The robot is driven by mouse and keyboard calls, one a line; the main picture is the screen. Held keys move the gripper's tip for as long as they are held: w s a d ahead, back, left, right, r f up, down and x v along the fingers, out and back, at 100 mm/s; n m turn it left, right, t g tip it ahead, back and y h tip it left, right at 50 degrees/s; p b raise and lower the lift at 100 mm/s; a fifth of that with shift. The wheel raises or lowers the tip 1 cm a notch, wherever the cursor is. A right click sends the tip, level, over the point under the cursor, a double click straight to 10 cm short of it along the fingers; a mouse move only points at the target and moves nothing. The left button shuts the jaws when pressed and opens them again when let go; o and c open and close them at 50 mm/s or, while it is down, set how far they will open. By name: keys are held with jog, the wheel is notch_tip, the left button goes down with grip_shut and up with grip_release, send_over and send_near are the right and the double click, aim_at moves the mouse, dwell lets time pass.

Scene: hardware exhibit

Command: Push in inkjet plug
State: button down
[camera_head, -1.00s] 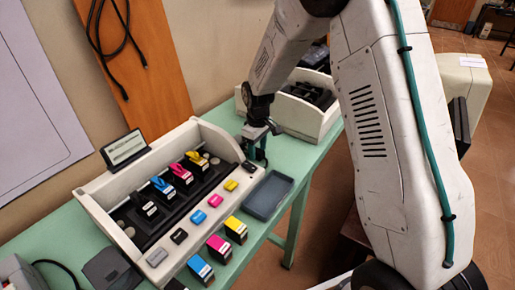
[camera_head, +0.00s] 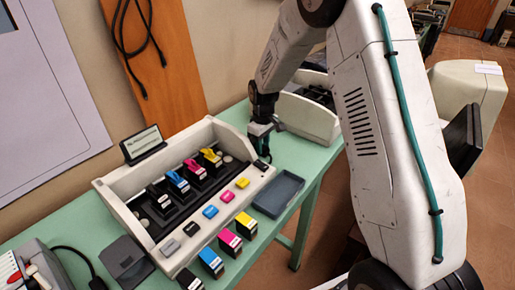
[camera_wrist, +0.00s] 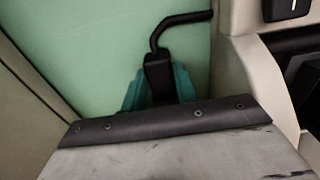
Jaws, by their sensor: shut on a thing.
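The inkjet printer (camera_head: 137,205) is an open cream case on the green table, holding black, blue, magenta and yellow cartridges (camera_head: 192,176). My gripper (camera_head: 262,141) is low over the table beside the printer's right end. In the wrist view, my gripper's teal fingers (camera_wrist: 160,88) are shut on a black plug (camera_wrist: 157,72). A bent black cable (camera_wrist: 182,20) runs from the plug to the right, toward a cream casing (camera_wrist: 255,70). The plug's tip and any socket are hidden behind the gripper body. I cannot tell whether the plug touches the printer.
Loose cartridges (camera_head: 211,262) stand along the printer's front. A dark empty tray (camera_head: 278,194) lies near the table's front edge. A second cream unit (camera_head: 308,115) stands behind and right of my gripper. A small display (camera_head: 143,145) sits on the printer's back.

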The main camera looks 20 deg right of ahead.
jog(key=c, duration=1.1)
grip_release()
jog(key=shift+w+a, duration=0.2)
jog(key=shift+w, duration=0.05)
jog(key=shift+d, duration=0.1)
jog(key=shift+r, duration=0.25)
notch_tip(320, 180, up, 7)
jog(key=shift+r, duration=0.2)
